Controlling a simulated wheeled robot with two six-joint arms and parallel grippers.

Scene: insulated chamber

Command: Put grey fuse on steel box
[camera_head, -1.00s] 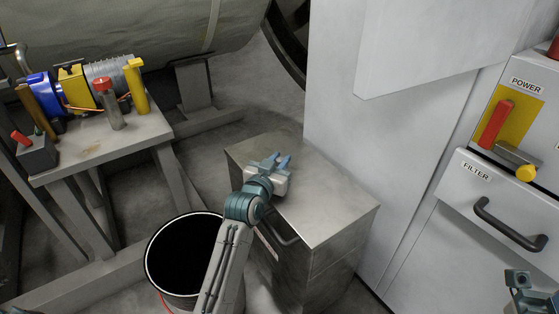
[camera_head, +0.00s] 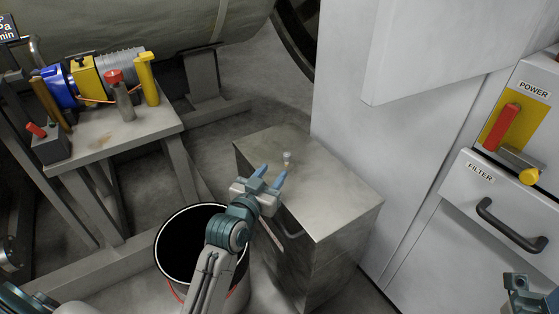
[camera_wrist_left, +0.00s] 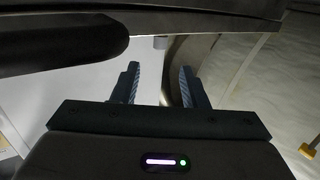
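The steel box (camera_head: 342,206) is a low metal cabinet with a flat top and a front handle, beside the white cabinet. A small pale grey piece, seemingly the grey fuse (camera_head: 287,158), stands upright on its top toward the back. My left gripper (camera_head: 271,177) is over the box's left front edge, just short of the grey piece, with its blue fingers apart and nothing between them.
A black bucket (camera_head: 163,248) stands left of the box, under my left arm. A bench (camera_head: 110,143) at left holds a blue and yellow device and red-topped and yellow cylinders. The white cabinet at right has a POWER switch (camera_head: 501,128) and a FILTER drawer handle (camera_head: 510,226).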

